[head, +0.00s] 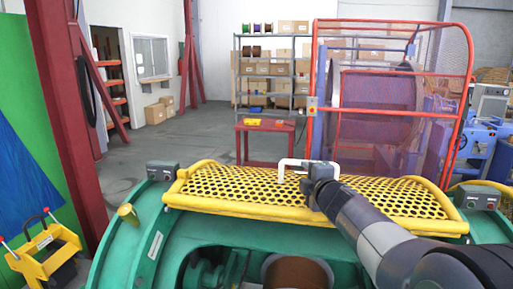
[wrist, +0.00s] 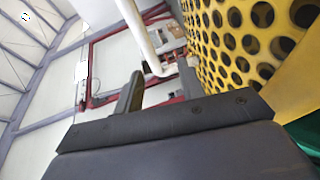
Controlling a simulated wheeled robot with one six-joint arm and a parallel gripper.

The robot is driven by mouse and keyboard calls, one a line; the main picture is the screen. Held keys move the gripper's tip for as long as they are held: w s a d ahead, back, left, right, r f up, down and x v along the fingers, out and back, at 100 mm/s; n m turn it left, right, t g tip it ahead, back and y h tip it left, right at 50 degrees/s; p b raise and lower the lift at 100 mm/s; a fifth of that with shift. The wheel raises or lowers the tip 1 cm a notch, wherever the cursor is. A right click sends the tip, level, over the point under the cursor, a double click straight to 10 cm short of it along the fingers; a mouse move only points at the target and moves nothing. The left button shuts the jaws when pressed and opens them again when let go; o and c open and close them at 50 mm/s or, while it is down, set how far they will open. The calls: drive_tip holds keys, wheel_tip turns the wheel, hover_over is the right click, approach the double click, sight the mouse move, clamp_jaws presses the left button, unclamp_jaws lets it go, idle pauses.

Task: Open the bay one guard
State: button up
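The yellow perforated guard (head: 240,185) lies closed-looking over the green machine in the head view, with a white handle (head: 292,162) standing up from its middle. My gripper (head: 318,178) is at the right part of this handle, just above the guard mesh. In the wrist view, the fingers of my gripper (wrist: 160,85) stand apart, and the white handle (wrist: 139,25) shows in the gap between them in the picture. I cannot tell whether a finger touches it. The guard (wrist: 245,45) fills the upper right there.
Grey control boxes stand at the guard's left (head: 162,170) and right (head: 480,200). A second yellow guard (head: 500,190) begins at the right edge. A red mesh cage (head: 390,95) and a red table (head: 268,125) stand behind. A yellow cart (head: 45,250) is at the lower left.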

drive_tip(key=shift+g, duration=0.4)
drive_tip(key=shift+w+d+r+p, duration=0.15)
drive_tip(key=shift+w+p, duration=0.5)
drive_tip(key=shift+p, duration=0.2)
drive_tip(key=shift+w+d+r+p, duration=0.1)
drive_tip(key=shift+w+d+p, duration=0.05)
drive_tip(key=shift+w+p, duration=0.6)
drive_tip(key=shift+w+d+r+p, duration=0.15)
drive_tip(key=shift+w+p, duration=0.45)
drive_tip(key=shift+p, duration=0.3)
drive_tip(key=w+p, duration=0.3)
drive_tip(key=p, duration=0.1)
drive_tip(key=shift+d+g, duration=0.25)
drive_tip(key=shift+g, duration=0.05)
drive_tip(key=shift+s+d+f, duration=0.1)
drive_tip(key=shift+s+d, duration=0.05)
drive_tip(key=v, duration=1)
drive_tip(key=shift+s+b, duration=0.2)
drive_tip(key=shift+b, duration=0.15)
